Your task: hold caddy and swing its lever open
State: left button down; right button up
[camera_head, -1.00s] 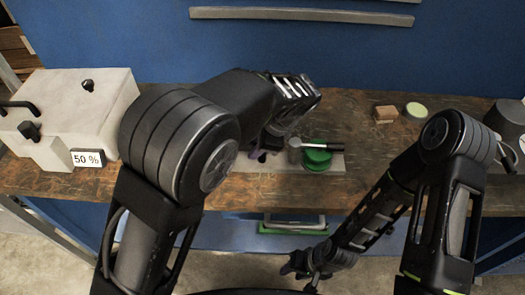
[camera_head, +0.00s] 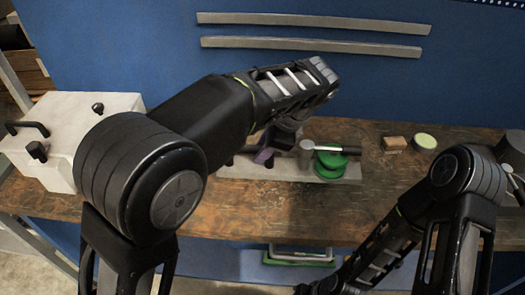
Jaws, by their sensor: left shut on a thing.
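The caddy (camera_head: 346,172) is a flat grey base on the wooden bench. It carries round green parts (camera_head: 327,172) and a pale metal post (camera_head: 306,146). Its lever (camera_head: 338,149) has a black handle that lies over the green parts and points right. My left gripper (camera_head: 270,152) is shut at the caddy's left end, beside a purple piece (camera_head: 264,156). My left forearm hides much of it, so the exact grip point cannot be made out. My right gripper (camera_head: 303,290) is only a dark bit at the bottom edge, away from the caddy.
A white block-shaped device (camera_head: 70,115) with black knobs stands at the left. A small wooden block (camera_head: 395,144), a pale green disc (camera_head: 425,141) and a dark container (camera_head: 512,148) are at the right. A green-edged tray (camera_head: 300,262) sits below the bench. The front middle of the bench is clear.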

aim_at(266, 169)
dwell(0.4)
pick_arm(q)
jog(key=shift+f+b, duration=2.45)
jog(key=shift+f, duration=1.9)
jog(key=shift+f+b, duration=0.3)
jog(key=shift+f, duration=0.35)
